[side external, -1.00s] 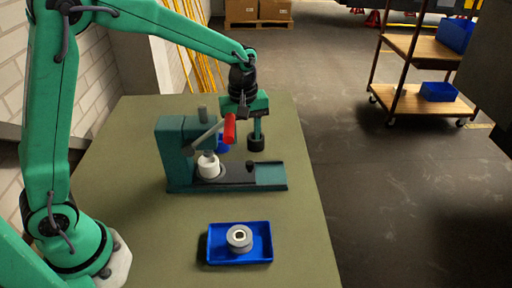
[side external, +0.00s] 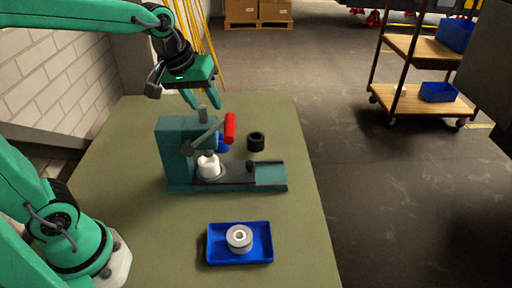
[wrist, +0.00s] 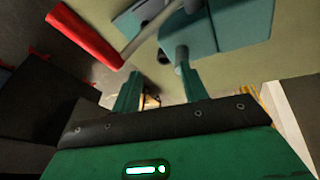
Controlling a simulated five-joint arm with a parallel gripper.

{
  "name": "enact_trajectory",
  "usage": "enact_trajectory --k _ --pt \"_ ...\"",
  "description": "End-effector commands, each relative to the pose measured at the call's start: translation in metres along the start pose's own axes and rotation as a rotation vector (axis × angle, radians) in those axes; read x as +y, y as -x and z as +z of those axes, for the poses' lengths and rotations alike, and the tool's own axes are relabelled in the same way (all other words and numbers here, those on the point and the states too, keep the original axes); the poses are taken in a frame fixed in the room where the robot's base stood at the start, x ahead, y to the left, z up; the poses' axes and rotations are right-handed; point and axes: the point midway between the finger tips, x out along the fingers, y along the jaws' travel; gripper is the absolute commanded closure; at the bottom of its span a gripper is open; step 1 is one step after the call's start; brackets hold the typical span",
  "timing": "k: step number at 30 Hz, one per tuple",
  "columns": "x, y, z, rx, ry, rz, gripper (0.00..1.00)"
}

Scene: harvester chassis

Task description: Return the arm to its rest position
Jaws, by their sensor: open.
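My gripper (side external: 205,100) is open and empty, raised above the back left of the green-topped table (side external: 130,165). Its two green fingers (wrist: 158,95) show apart in the wrist view. Below it stands a teal press (side external: 175,150) with a red-handled lever (side external: 230,128); the lever also shows in the wrist view (wrist: 85,35). A white cylindrical piece (side external: 209,165) sits on the press base under its ram. A black ring (side external: 256,141) rests on the table behind the press, apart from my gripper.
A blue tray (side external: 222,258) holding a grey ring-shaped part (side external: 239,237) lies at the table front. A blue object (side external: 223,143) is partly hidden behind the press. A brick wall (side external: 70,70) stands left. A shelf cart (side external: 425,103) stands on the floor at right.

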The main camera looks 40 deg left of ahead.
Motion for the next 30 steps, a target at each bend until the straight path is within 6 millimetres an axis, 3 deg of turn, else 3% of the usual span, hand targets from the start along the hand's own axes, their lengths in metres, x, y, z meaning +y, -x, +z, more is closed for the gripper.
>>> enact_trajectory --k 9,18,30 --pt "-0.03 0.03 0.046 0.046 -0.204 0.013 0.56" --pt "-0.057 0.042 0.09 0.086 -0.397 0.015 0.56" --pt "-0.067 0.042 0.108 0.101 -0.482 0.013 0.56"
